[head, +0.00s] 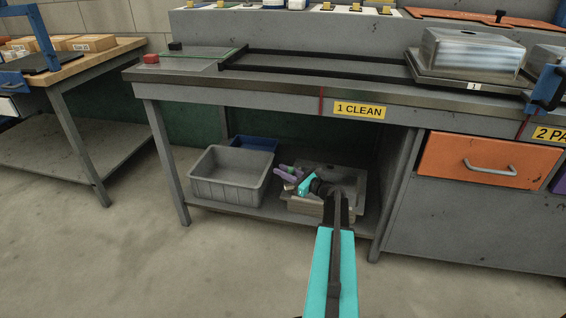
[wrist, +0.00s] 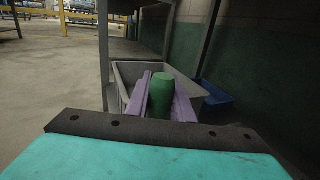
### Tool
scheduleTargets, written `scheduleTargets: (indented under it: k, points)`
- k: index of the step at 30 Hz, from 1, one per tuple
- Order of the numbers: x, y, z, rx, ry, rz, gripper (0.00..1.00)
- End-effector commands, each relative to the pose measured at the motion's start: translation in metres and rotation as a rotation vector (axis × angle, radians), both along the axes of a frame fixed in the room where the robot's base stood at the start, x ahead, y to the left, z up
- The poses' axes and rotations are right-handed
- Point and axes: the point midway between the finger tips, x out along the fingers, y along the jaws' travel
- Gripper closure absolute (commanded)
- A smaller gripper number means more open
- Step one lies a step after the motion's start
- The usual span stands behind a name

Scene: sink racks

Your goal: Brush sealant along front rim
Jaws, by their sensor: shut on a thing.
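My gripper (head: 285,172) reaches under the bench, above its lower shelf. In the wrist view its two purple fingers (wrist: 158,97) are shut on a green cylindrical thing (wrist: 161,95), seen end-on. I cannot tell whether it is a brush handle or a sealant container, and no bristles show. A shiny metal sink (head: 470,55) lies upside down on the bench top at the upper right, on a dark base with a "1" label. Its front rim faces me, well away from my gripper. Another grey sink-like basin (head: 352,183) sits on the lower shelf, partly hidden behind my arm.
A grey bin (head: 228,190) and a blue bin (head: 255,144) stand on the lower shelf, left of my gripper. The bench edge (head: 270,92) with a "1 CLEAN" sign (head: 360,110) overhangs my arm. An orange drawer (head: 475,150) is at right. The floor in front is clear.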

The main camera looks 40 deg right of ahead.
Motion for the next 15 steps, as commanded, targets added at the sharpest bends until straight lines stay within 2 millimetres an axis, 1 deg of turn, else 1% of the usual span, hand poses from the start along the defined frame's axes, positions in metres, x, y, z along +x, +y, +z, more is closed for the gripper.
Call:
scheduleTargets:
  k: [1,6,10,15]
  points:
    - [0.001,0.002,0.009,0.0,0.0,0.002,1.0]
    - [0.004,0.006,0.023,0.0,0.0,0.008,1.0]
    - [0.005,0.008,0.028,0.0,0.0,0.011,1.0]
    - [0.006,0.01,0.029,0.0,0.0,0.012,1.0]
